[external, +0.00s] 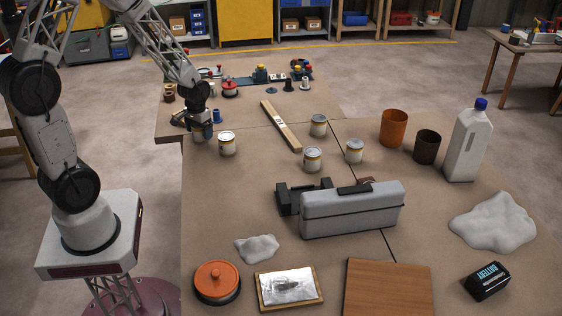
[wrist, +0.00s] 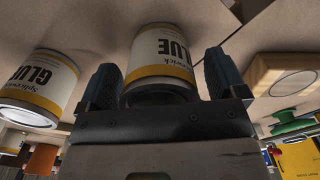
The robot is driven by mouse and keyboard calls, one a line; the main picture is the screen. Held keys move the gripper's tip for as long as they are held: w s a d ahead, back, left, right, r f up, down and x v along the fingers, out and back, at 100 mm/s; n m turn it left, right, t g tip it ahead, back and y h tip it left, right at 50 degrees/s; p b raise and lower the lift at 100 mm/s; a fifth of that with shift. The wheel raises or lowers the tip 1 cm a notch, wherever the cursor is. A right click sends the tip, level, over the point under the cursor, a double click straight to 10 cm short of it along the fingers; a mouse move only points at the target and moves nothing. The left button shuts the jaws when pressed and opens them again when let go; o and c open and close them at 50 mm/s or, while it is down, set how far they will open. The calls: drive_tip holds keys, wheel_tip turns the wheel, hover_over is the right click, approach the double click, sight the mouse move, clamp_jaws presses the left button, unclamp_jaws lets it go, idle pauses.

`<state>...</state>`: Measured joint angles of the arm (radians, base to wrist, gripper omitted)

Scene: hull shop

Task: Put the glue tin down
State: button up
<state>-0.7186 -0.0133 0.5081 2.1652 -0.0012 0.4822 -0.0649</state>
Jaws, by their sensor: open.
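My gripper (external: 203,131) is low over the left part of the table, with its jaws open. In the wrist view, a white glue tin with a yellow band (wrist: 163,58) lies between the two fingers, its label upside down in the picture. The fingers stand on either side of it; I cannot tell whether they touch it. In the external view this tin is mostly hidden by my gripper. A second glue tin (wrist: 38,86) shows to the left in the wrist view; a similar tin (external: 227,144) stands just right of my gripper in the external view.
More such tins (external: 318,126) stand near the wooden bar (external: 281,126). A grey toolbox (external: 350,210), orange cup (external: 394,127), dark cup (external: 427,147) and white jug (external: 468,142) are farther right. The table's left front area (external: 215,200) is clear.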

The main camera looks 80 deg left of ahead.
wheel_tip(320, 180, up, 11)
drive_tip(key=shift+r, duration=0.2)
idle(0.5)
idle(0.3)
drive_tip(key=shift+w+d+r, duration=0.1)
drive_tip(key=shift+d+r, duration=0.1)
drive_tip(key=shift+d, duration=0.05)
drive_tip(key=d+r+m+t, duration=0.1)
drive_tip(key=d+r+m, duration=0.1)
drive_tip(key=d+r, duration=0.55)
drive_tip(key=d+r+m, duration=0.2)
drive_tip(key=d+r, duration=0.2)
drive_tip(key=d, duration=0.7)
drive_tip(key=s+d+r+m, duration=0.1)
drive_tip(key=s+d+r, duration=0.1)
drive_tip(key=d, duration=0.3)
drive_tip(key=s+d+r+m+t, duration=0.1)
drive_tip(key=s+d+r+m, duration=0.1)
drive_tip(key=s+d, duration=0.3)
drive_tip(key=s+d+r+m, duration=0.2)
drive_tip(key=s+d+r, duration=0.1)
drive_tip(key=d, duration=0.3)
drive_tip(key=shift+s+d+r+t, duration=0.2)
drive_tip(key=shift+s+r+t, duration=0.1)
drive_tip(key=shift+s+r, duration=0.1)
